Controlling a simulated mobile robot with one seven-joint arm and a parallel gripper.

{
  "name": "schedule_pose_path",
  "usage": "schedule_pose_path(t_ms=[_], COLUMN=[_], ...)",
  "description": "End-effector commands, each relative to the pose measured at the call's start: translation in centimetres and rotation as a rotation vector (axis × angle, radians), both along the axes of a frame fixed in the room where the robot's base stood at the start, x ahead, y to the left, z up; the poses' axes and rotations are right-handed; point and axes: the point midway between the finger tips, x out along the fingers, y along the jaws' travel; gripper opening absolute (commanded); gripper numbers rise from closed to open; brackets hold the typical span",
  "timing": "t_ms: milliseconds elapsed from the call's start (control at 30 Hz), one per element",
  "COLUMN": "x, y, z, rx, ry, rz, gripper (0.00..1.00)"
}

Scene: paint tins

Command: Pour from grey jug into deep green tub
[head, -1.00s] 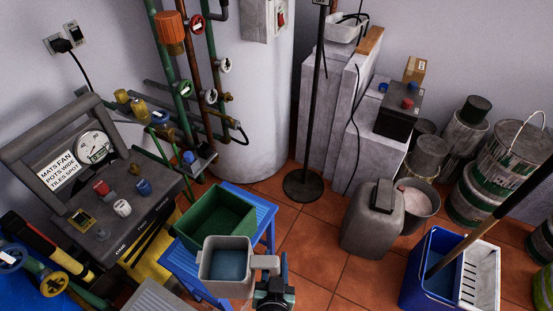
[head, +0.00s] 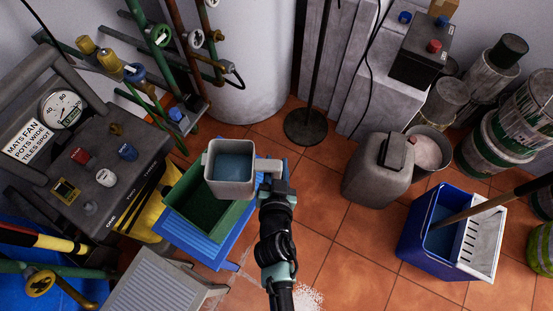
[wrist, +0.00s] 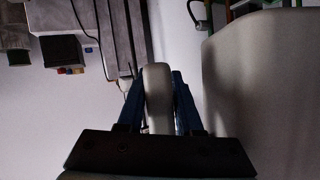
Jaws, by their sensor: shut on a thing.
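The grey jug (head: 231,183) is square-mouthed and holds blue liquid. It looks upright in the head view, above the back part of the deep green tub (head: 189,233). The tub is open and stands on a blue stool (head: 228,253); the jug hides its back right part. My gripper (head: 274,180) is shut on the jug's handle, to the right of the jug's body. In the wrist view the fingers (wrist: 158,100) clasp the pale handle (wrist: 157,85), and the jug's wall (wrist: 262,90) fills the right side. No liquid stream shows.
A dark control unit (head: 95,165) with knobs and a gauge stands left of the stool. Pipes with valves (head: 160,35) rise behind. A grey jerrycan (head: 376,178) and a blue mop bucket (head: 430,235) stand to the right. Tiled floor (head: 340,255) is clear between.

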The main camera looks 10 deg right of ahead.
Motion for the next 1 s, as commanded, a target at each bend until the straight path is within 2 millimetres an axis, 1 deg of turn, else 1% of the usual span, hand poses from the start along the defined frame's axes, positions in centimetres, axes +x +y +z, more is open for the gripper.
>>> schedule_pose_path(t_ms=[33,200,667,700,1000], x=[0.2,0.1,0.0,0.0,0.0], y=[0.0,0.0,-1.0,-0.9,-0.9], z=[0.3,0.3,-2.7,-2.1,-2.0], rx=[0.002,-0.037,-0.167,-0.165,-0.163], ry=[-0.007,-0.004,0.021,0.020,0.020], rz=[0.002,0.018,0.015,0.016,0.017], gripper=[0.00,0.00,0.00,0.00,0.00])
